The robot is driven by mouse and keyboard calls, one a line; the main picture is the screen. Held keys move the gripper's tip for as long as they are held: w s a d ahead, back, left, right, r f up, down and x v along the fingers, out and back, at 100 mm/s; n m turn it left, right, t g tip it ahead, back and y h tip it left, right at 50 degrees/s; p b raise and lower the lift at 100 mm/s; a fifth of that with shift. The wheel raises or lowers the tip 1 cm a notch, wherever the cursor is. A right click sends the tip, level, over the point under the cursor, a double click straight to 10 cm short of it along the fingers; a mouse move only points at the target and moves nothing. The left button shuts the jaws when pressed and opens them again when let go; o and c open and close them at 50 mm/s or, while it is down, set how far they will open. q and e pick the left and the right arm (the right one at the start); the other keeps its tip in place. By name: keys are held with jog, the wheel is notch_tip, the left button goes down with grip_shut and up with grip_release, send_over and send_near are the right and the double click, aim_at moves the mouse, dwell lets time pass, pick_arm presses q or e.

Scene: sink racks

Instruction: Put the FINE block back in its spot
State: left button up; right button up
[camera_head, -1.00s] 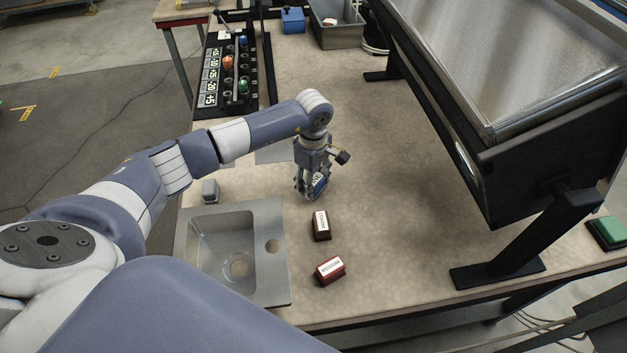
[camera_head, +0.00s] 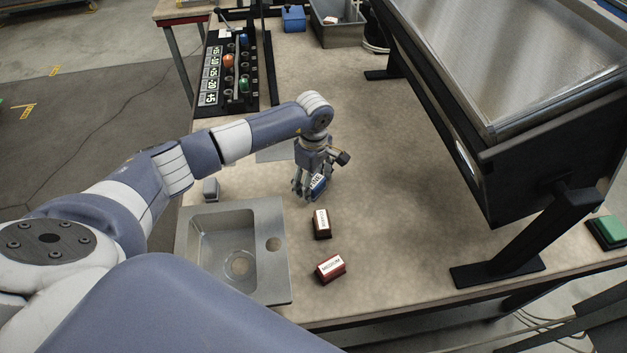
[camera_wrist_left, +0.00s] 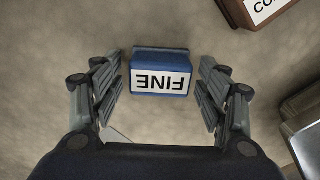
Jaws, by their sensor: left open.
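The FINE block (camera_head: 317,182) is blue with a white label and stands on the table behind the sink. In the left wrist view the FINE block (camera_wrist_left: 160,72) lies between the open fingers of my left gripper (camera_wrist_left: 160,90), with a gap on each side. In the head view my left gripper (camera_head: 312,190) points down over the block and partly hides it. Two dark red blocks stand nearer the front: one labelled MEDIUM (camera_head: 330,269) and another (camera_head: 321,224) whose label starts with CO in the wrist view (camera_wrist_left: 262,8).
A metal sink (camera_head: 275,285) is set at the front left. A black rack (camera_head: 210,105) with coloured knobs stands at the back left. A large black-framed metal unit (camera_head: 520,140) rises on the right. The table between block and unit is clear.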

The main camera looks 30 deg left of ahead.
aim_at(314, 180)
pick_arm(q)
notch_tip(314, 180, up, 12)
jog(key=b, duration=0.1)
jog(key=shift+b, duration=0.4)
dwell(0.3)
